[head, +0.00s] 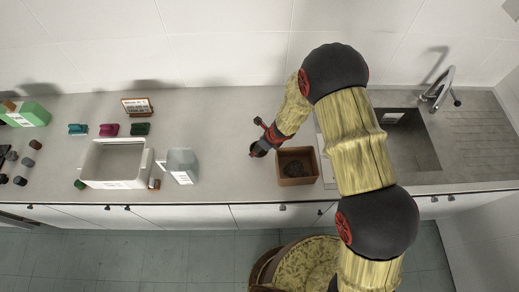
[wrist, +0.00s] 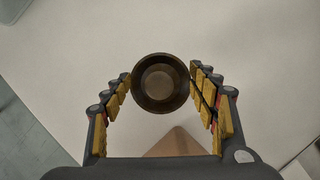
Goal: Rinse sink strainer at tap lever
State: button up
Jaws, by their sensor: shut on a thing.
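My gripper (head: 258,149) is over the counter, left of the brown box and well left of the sink. In the wrist view my gripper (wrist: 160,88) has its padded fingers on both sides of a round, dark brassy cup-shaped thing, likely the sink strainer (wrist: 160,84), and is shut on it. In the head view the strainer is too small and covered to make out clearly. The tap (head: 438,88) stands behind the sink at the right, with a small dark-tipped lever (head: 457,102). The sink basin (head: 420,150) is partly hidden by my arm.
A brown open box (head: 297,180) with something dark inside stands right of my gripper. A white tub (head: 115,182) and a grey container (head: 182,166) stand left, near several small coloured things and a sign (head: 137,107). A patterned chair (head: 305,265) stands in front.

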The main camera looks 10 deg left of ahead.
jog(key=shift+f, duration=1)
jog(key=shift+f, duration=0.1)
jog(key=o, duration=1.1)
jog(key=shift+o, duration=0.2)
